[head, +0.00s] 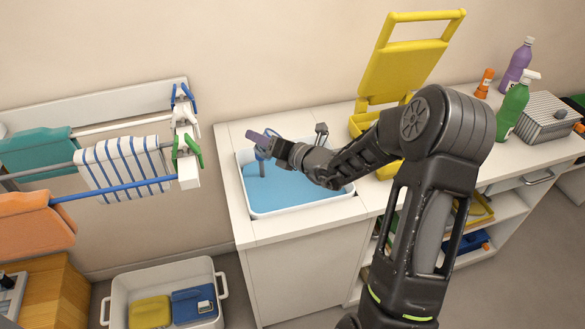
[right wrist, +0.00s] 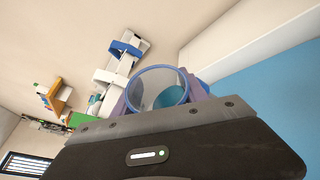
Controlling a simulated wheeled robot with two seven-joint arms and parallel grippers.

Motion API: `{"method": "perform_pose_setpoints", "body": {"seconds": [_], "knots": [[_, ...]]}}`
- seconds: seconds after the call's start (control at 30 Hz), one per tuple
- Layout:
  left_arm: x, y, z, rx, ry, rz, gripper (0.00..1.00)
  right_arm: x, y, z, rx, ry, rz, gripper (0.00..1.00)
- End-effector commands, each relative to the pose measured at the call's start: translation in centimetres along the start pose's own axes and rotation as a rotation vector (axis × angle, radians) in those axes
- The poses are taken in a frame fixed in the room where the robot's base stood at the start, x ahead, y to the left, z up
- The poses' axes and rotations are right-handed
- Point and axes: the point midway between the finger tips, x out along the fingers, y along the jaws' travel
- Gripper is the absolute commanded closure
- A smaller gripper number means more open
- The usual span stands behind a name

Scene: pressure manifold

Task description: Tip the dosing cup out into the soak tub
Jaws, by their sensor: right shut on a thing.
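The soak tub (head: 300,205) is a white basin set in the counter, with light blue liquid in it. My right gripper (head: 265,144) is over the tub's back left part, shut on the dosing cup (head: 261,153). The cup is small, clear and blue-rimmed. In the right wrist view the cup (right wrist: 157,90) sits between the purple fingertips (right wrist: 157,100), its round mouth visible and a teal patch showing inside or through it. My left gripper is not in view.
A tap (head: 321,130) stands behind the tub. A yellow folding-lidded bucket (head: 400,70) is right of it, with a green spray bottle (head: 513,108) farther right. A drying rack (head: 120,165) with cloths hangs at left. A white bin (head: 165,270) is on the floor.

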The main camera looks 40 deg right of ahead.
Motion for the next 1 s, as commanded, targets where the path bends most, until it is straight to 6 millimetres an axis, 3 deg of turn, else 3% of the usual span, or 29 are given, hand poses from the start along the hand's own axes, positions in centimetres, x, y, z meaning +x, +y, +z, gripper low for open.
{"method": "perform_pose_setpoints", "body": {"seconds": [1.0], "knots": [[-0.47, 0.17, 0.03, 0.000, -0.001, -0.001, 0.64, -0.07, -0.25, 0.02, 0.127, -0.020, 0.052, 0.89]]}}
